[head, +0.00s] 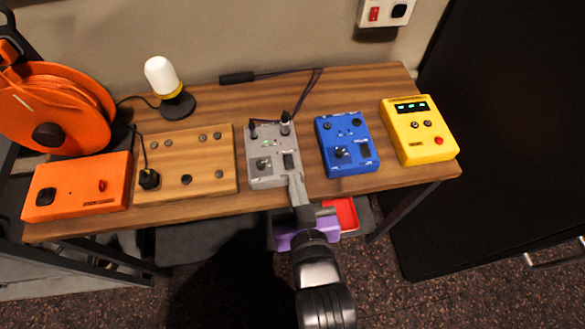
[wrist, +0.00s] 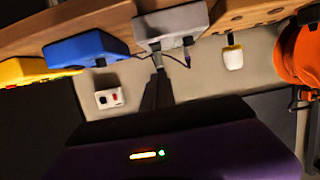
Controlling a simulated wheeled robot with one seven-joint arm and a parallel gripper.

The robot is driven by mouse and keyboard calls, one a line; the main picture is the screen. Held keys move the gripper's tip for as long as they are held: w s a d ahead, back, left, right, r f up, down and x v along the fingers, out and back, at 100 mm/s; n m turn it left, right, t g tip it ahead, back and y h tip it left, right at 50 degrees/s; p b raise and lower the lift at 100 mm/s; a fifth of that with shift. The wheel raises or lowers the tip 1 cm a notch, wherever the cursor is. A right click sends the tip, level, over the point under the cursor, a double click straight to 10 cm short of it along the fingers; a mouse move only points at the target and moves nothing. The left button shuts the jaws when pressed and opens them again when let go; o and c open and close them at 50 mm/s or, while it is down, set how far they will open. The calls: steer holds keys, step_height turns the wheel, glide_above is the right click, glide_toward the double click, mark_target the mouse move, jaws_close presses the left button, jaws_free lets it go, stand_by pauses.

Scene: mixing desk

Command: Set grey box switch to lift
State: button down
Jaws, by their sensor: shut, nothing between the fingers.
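The grey box (head: 262,178) stands mid-desk in the head view, between the wooden board and the blue box. On its top are a dark switch (head: 289,160) at the right, a knob (head: 263,163) at the left and a small green light. Two dark plugs rise at its back. My gripper (head: 295,184) is shut and empty, its fingertips at the box's front right edge, just in front of the switch. I cannot tell whether they touch. The wrist view shows the grey box (wrist: 170,24) beyond my fingers (wrist: 158,72); its switch cannot be made out there. The switch's setting is too small to read.
A blue box (head: 345,165) and a yellow box (head: 420,145) stand to the right. The wooden board (head: 210,175), an orange box (head: 75,190), a cable reel (head: 60,105) and a white lamp (head: 161,75) are to the left. A red tray (head: 346,212) shows below the desk's front edge.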

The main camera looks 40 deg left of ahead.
steer(key=v, duration=0.4)
steer(key=shift+s+d+f+b, duration=0.25)
steer(key=shift+d+f+b, duration=0.05)
steer(key=shift+d+b, duration=0.05)
